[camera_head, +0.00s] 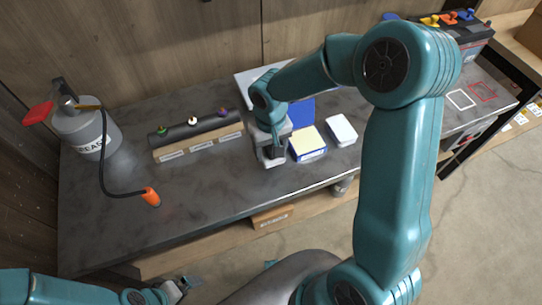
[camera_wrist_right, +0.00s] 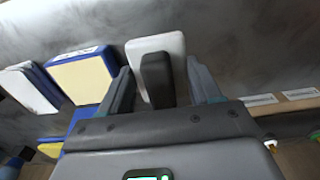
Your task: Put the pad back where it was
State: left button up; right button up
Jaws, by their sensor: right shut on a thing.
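A pale pad with a dark grip block on it (camera_wrist_right: 155,70) sits between the fingers of my right gripper (camera_wrist_right: 163,88) in the wrist view. My right gripper (camera_head: 273,152) is shut on the pad's grip, low over the bench; whether the pad touches the bench cannot be told. Right beside it is a yellow-topped block with blue sides (camera_head: 307,143), also in the wrist view (camera_wrist_right: 82,76). A white block (camera_head: 342,130) stands farther right. My left gripper (camera_head: 175,287) is at the bottom left, away from the bench items; its jaws are unclear.
The dark bench (camera_head: 200,215) has bare room in front. A degreaser can (camera_head: 84,132) with a black hose and orange nozzle (camera_head: 151,197) is at far left. A battery (camera_head: 455,42) is at back right.

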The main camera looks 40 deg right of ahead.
aim_at(271, 158)
notch_tip(271, 158, down, 4)
jog(key=shift+s+r, duration=0.1)
jog(key=shift+f, duration=0.3)
jog(key=shift+r, duration=0.1)
jog(key=shift+f+b, duration=0.2)
jog(key=shift+b, duration=0.1)
jog(key=o, duration=0.9)
jog(key=shift+o, duration=0.2)
jog(key=shift+r, duration=0.1)
